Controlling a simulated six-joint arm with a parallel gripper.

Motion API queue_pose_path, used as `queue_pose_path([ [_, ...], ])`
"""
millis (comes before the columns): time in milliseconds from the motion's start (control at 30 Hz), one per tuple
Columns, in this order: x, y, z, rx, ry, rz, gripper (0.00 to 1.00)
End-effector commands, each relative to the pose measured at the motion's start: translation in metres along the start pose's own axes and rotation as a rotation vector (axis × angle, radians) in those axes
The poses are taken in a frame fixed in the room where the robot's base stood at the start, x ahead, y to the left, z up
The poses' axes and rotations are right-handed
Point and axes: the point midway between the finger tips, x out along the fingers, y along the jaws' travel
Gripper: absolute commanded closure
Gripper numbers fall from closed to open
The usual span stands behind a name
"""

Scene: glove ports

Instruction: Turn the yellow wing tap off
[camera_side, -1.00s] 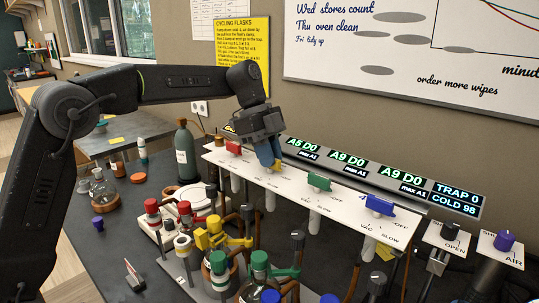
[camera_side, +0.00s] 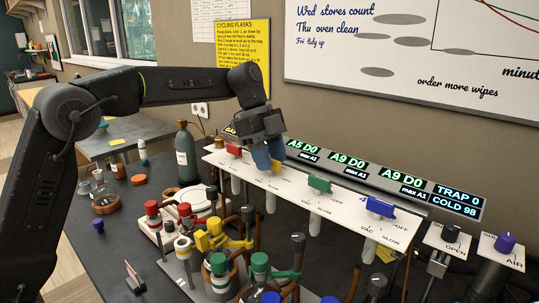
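The white panel (camera_side: 340,206) carries a row of wing taps: a red one (camera_side: 234,150), a green one (camera_side: 319,184) and a blue one (camera_side: 380,206). The yellow wing tap (camera_side: 277,166) is between red and green; only a small yellow part shows below my fingers. My gripper (camera_side: 268,156) is right at this tap, pointing down, with its blue fingertips spread apart. The fingers hide most of the tap, so its angle and any contact cannot be told.
Displays (camera_side: 352,165) stand behind the panel. In front are yellow-topped fittings (camera_side: 215,235), green-capped bottles (camera_side: 260,265) and upright rods. Black and purple knobs (camera_side: 505,242) are at the right.

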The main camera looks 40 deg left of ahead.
Motion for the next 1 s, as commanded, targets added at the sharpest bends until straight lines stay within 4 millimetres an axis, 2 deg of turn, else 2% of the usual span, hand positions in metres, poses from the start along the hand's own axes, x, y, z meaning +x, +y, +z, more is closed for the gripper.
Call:
queue_pose_path([
  [133,-0.006,0.0,0.0,0.0,0.0,-0.001,0.61],
  [233,-0.019,-0.001,0.0,0.0,0.0,-0.003,0.61],
  [500,-0.074,-0.001,0.001,0.0,0.0,-0.004,0.61],
  [700,-0.105,-0.001,0.001,0.0,0.0,-0.003,0.61],
  [1000,-0.131,-0.001,0.0,0.0,0.0,-0.001,0.61],
])
